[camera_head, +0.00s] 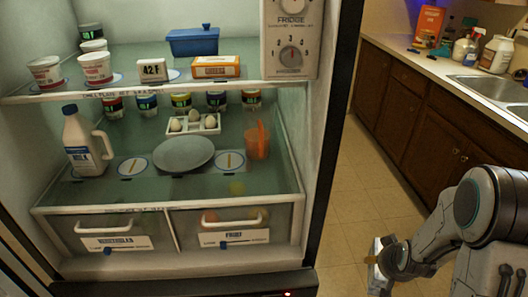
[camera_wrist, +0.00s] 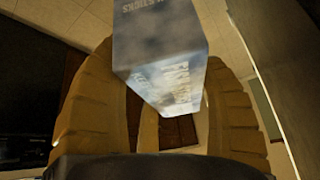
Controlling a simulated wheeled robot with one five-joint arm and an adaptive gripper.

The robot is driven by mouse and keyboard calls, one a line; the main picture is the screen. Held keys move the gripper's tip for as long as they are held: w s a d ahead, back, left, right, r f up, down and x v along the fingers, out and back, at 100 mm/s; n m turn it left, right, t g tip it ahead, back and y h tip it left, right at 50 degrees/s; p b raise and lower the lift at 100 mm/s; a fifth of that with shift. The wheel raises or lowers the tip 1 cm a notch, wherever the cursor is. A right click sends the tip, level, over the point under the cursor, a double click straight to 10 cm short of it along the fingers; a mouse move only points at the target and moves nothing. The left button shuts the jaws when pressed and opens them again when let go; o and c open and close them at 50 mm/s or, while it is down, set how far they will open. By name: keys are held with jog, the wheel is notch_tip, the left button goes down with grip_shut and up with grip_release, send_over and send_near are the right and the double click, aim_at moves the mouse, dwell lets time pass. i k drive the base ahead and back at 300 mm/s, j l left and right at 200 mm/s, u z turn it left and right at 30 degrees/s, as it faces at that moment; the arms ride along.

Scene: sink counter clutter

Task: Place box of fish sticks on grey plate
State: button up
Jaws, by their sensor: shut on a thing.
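The box of fish sticks (camera_wrist: 160,40) is blue-grey and pale, with upside-down lettering ending in "STICKS" in the wrist view. My gripper (camera_wrist: 163,75) has a ribbed yellow finger on each side of the box and is shut on it. In the head view my gripper (camera_head: 376,262) is low at the right, outside the fridge over the floor, with part of the box (camera_head: 377,247) showing; the rest is hidden. The grey plate (camera_head: 184,154) lies on the fridge's middle shelf, well to the left of my gripper, and looks empty.
Around the plate are a milk jug (camera_head: 84,145), an egg tray (camera_head: 194,125), an orange cup (camera_head: 257,141) and flat round discs. The fridge's dark right edge (camera_head: 338,130) stands between the shelf and my arm. Wooden cabinets (camera_head: 420,115) line the right.

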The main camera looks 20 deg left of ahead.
aim_at(173, 166)
jog(key=k+j+u, duration=0.15)
jog(key=j+u, duration=0.25)
jog(key=k+j+u, duration=0.15)
jog(key=u, duration=0.25)
jog(key=j+u, duration=0.4)
jog(key=k+j+u, duration=0.1)
jog(key=j+u, duration=0.75)
jog(key=i+l, duration=0.05)
jog(key=l, duration=0.05)
